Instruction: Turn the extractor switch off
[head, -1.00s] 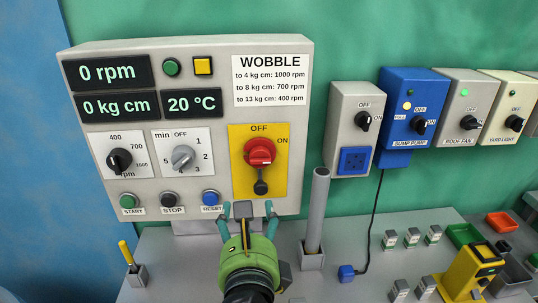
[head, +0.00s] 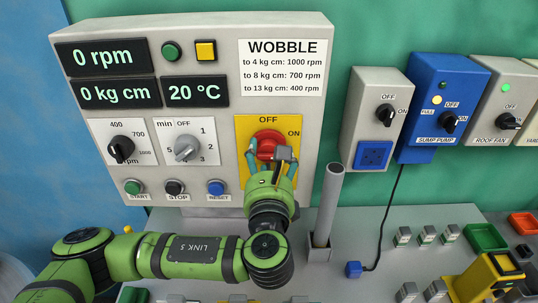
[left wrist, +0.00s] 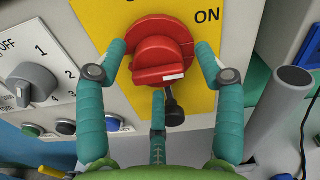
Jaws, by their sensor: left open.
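A red rotary switch (head: 268,142) sits on a yellow plate (head: 243,128) marked OFF at the top and ON at the right, on the grey WOBBLE panel. I see no label reading "extractor". In the left wrist view the red switch (left wrist: 158,52) shows a pale mark at the lower right of its grip. A black padlock-like piece (left wrist: 174,112) hangs below it. My left gripper (head: 272,155) is open, with teal fingers either side of the switch and one below; contact is unclear. It also shows in the left wrist view (left wrist: 162,58). My right gripper is out of view.
A grey post (head: 326,205) stands close right of my left gripper. Left of the yellow plate are a grey timer knob (head: 187,148) and a blue reset button (head: 215,187). Further right are a grey socket box (head: 370,120), a blue sump pump box (head: 432,105) and a roof fan box (head: 505,100).

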